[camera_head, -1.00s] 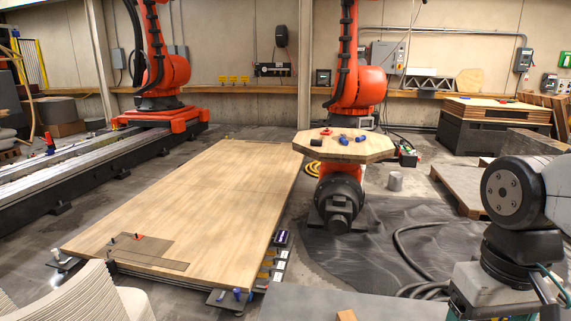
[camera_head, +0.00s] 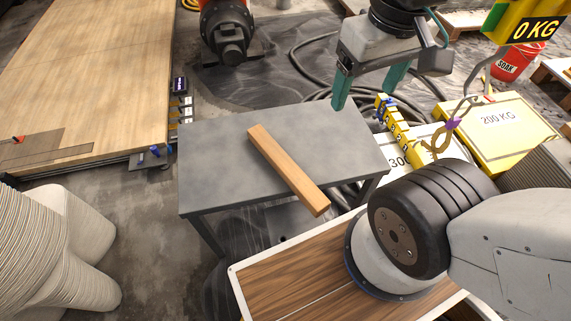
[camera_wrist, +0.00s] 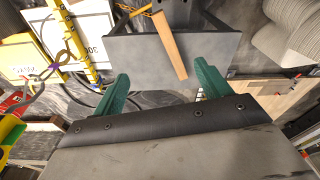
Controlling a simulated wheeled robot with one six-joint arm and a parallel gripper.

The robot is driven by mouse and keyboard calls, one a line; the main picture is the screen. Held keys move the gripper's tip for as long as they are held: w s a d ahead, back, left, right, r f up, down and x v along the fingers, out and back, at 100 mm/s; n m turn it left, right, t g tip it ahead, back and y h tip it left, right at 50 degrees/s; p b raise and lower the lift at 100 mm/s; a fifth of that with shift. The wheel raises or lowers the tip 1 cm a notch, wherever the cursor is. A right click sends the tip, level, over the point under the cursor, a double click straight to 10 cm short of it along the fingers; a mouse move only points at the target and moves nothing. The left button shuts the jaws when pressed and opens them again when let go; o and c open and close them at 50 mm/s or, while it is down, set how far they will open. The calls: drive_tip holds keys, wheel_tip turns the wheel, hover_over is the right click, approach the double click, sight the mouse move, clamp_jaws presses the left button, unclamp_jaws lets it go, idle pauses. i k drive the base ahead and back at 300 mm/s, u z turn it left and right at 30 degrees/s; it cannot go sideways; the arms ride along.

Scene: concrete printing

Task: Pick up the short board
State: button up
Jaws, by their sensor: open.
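The short board (camera_head: 286,168) is a plain light-brown wooden bar lying flat and slantwise on a small grey table (camera_head: 215,160). Its near end reaches toward the table's front edge. My gripper (camera_head: 368,90) has green fingers, spread apart and empty, and is above the table's far right corner in the head view, apart from the board. In the wrist view the board (camera_wrist: 169,44) lies on the grey table (camera_wrist: 215,50), beyond the gap between the green fingertips of my gripper (camera_wrist: 164,78).
Yellow and white weight blocks (camera_head: 495,125) stand right of the table, with a hanging scale (camera_head: 525,25) above. A large wooden platform (camera_head: 90,75) is at left, with a ribbed printed concrete piece (camera_head: 60,240) in front. A red bucket (camera_head: 517,62) stands far right.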

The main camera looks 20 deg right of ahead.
sight(306, 191)
drive_tip(key=k, duration=1)
drive_tip(key=u, duration=2)
drive_tip(key=i, duration=1.5)
drive_tip(key=z, duration=1.95)
